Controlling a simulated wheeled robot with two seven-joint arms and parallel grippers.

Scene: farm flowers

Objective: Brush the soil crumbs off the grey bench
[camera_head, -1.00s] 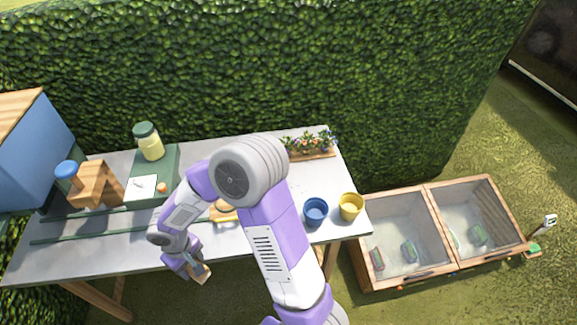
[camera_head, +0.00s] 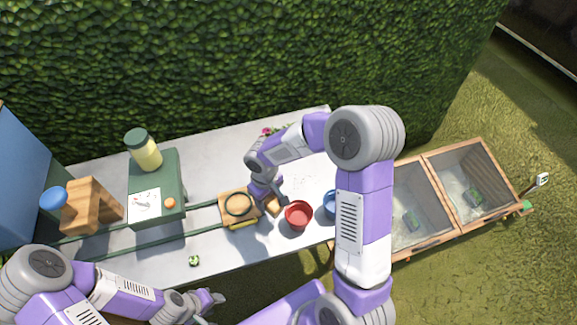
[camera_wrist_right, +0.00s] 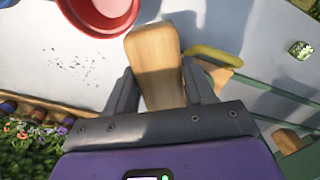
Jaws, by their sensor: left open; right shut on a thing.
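The grey bench (camera_head: 230,158) runs along the hedge. My right gripper (camera_head: 268,196) is shut on a wooden brush or block (camera_head: 273,206), low over the bench between a wooden board and the red pot. In the right wrist view the wooden piece (camera_wrist_right: 156,62) sits between the two fingers; any bristles are hidden. Dark soil crumbs (camera_wrist_right: 75,66) are scattered on the bench in that view, to the left of the wooden piece and below the red pot. I cannot make out the crumbs in the head view. My left gripper (camera_head: 216,300) is open and empty off the bench's front edge.
A red pot (camera_head: 299,215) and blue pot (camera_head: 330,204) stand near the brush. Flowers (camera_wrist_right: 35,132) border the crumbs. The wooden board (camera_head: 236,207) has a yellow handle. Green rails (camera_head: 150,239) and a small green item (camera_head: 194,260) lie left. A jar (camera_head: 143,150) stands on a green box.

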